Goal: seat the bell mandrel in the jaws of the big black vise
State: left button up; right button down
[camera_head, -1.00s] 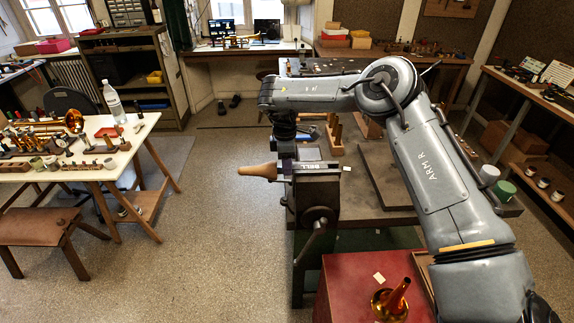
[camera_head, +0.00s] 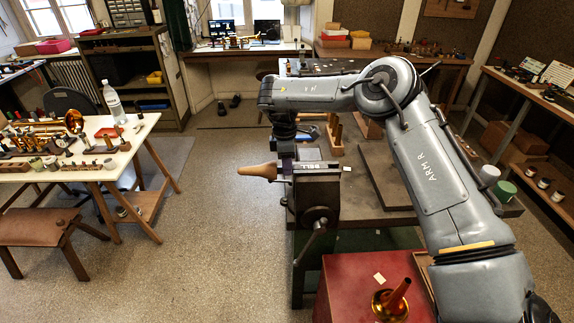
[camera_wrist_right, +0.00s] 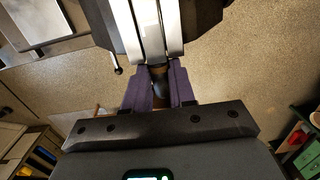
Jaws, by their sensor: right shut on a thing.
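The bell mandrel (camera_head: 258,171) is a tan wooden cone lying level, its narrow end pointing left from the big black vise (camera_head: 318,196). The vise stands at the bench's left end and carries a "BELL" label. My right gripper (camera_head: 284,154) comes down at the vise's left side. In the right wrist view, its purple fingers (camera_wrist_right: 162,92) are shut on the mandrel's dark shank (camera_wrist_right: 159,76). The shank meets the gap between two bright vise jaws (camera_wrist_right: 158,30); how deep it sits is hidden. My left gripper is not in view.
Wooden blocks (camera_head: 334,138) and a flat brown board (camera_head: 392,176) lie on the bench behind the vise. A red cabinet (camera_head: 350,283) with a brass horn bell (camera_head: 391,301) stands in front. The floor left of the vise is clear.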

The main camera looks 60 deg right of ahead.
dwell(0.3)
jog(key=c, duration=0.9)
grip_release()
jog(key=shift+o, duration=0.2)
notch_tip(320, 180, up, 11)
jog(key=p, duration=0.1)
jog(key=shift+w, duration=0.3)
